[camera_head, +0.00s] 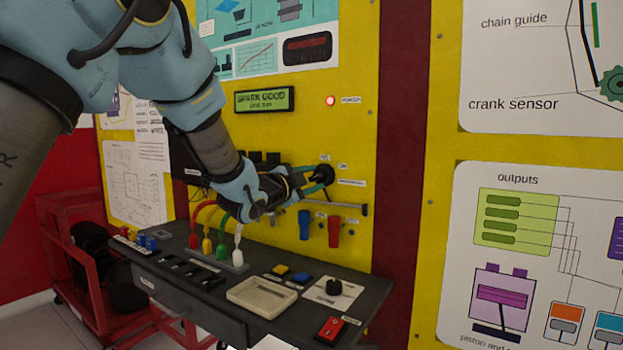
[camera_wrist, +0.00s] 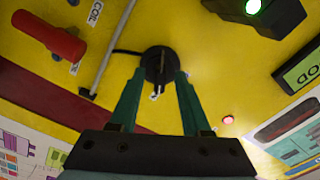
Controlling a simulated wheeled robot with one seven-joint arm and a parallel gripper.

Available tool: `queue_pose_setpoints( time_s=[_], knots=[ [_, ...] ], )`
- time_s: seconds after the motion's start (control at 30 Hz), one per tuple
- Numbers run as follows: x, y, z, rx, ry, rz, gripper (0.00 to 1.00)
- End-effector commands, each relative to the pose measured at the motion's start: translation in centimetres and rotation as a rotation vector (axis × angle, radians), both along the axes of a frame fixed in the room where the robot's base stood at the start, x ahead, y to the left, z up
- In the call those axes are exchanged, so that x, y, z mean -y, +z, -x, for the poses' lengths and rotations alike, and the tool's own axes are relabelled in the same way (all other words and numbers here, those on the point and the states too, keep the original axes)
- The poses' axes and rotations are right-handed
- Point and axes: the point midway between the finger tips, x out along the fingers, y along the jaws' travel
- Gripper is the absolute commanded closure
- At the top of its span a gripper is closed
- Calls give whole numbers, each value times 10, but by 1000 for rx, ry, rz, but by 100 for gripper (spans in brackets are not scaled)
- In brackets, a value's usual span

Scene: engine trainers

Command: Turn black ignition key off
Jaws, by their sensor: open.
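The black ignition key sits in a round black switch (camera_head: 325,173) on the yellow panel, with small white labels around it. In the wrist view the switch (camera_wrist: 153,58) is at the upper middle, and the thin dark key (camera_wrist: 165,74) stands out from it. My gripper (camera_head: 314,177) is at the switch, with its teal fingers pointing at the panel. In the wrist view my gripper (camera_wrist: 161,77) has its fingertips apart, one on each side of the key. I cannot tell whether either finger touches it. The key's exact turn position is unclear.
A display (camera_head: 264,99) reads "SPARK GOOD", and a red lamp (camera_head: 330,101) is lit. Below the switch are a grey bar (camera_head: 345,207), a blue part (camera_head: 304,224) and a red part (camera_head: 334,231). A dark bench (camera_head: 262,325) with a knob (camera_head: 334,286) juts out lower down.

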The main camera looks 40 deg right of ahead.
Motion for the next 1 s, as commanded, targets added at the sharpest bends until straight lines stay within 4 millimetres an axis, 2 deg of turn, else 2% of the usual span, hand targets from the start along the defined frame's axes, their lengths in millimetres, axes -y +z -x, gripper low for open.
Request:
queue_pose_setpoints(
  time_s=[0.07, 0.5, 1.0],
  knots=[
    [0, 0, 0, 0, 0, 0, 52],
    [0, 0, 0, 0, 0, 0, 100],
    [0, -1, 0, -8, -1, 1, 100]
  ],
)
